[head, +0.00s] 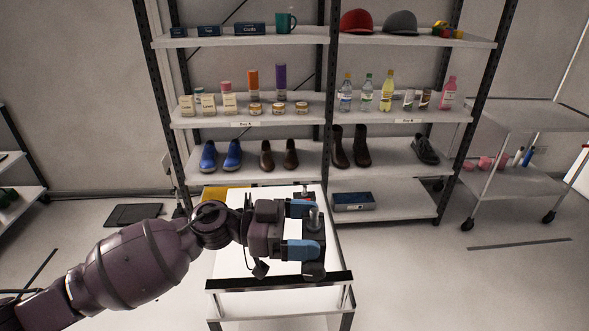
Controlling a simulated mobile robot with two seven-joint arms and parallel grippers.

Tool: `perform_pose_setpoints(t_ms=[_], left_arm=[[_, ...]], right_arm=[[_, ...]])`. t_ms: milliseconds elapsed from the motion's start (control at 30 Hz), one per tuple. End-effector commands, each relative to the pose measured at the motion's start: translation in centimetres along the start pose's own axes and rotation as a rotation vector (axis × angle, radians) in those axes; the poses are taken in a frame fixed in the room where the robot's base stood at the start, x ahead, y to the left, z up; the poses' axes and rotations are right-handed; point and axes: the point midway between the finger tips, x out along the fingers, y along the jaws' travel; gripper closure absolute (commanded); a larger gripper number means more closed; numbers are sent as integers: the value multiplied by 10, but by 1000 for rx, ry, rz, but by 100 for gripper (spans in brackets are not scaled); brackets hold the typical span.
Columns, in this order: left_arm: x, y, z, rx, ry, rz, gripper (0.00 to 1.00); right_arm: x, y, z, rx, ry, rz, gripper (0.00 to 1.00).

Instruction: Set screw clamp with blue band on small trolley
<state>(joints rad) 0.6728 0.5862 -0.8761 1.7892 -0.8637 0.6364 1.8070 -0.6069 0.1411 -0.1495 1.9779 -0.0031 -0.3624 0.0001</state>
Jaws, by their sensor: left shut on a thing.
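My left gripper (303,229) reaches in from the left, with blue fingertips. It is shut on a dark clamp-like thing (315,222) with a grey metal post, held over the white top in front of me. The fingers hide part of it, and I cannot make out a blue band. A second piece with red on it and a metal post (304,194) is at the far end of the white top. A grey trolley (528,115) with two shelves and casters stands at the right; I cannot tell whether it is the small trolley. My right gripper is not in view.
Floor between rack and trolley is clear.

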Motion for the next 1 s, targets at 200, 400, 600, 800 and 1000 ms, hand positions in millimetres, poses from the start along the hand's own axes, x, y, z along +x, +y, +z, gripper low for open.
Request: perform_pose_setpoints(t_ms=[200, 400, 600, 800, 1000], left_arm=[[-1, -9, -3, 3, -2, -51, 51], [-2, -28, -18, 8, -2, -192, 51], [-6, -44, -46, 9, -2, -336, 51], [-14, -56, -65, 4, 1, -481, 51], [-27, -63, -77, 1, 2, -624, 51]], right_arm=[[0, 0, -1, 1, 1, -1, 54], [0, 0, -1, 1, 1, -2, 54], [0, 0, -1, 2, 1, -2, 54], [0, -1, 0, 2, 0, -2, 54], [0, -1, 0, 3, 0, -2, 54]])
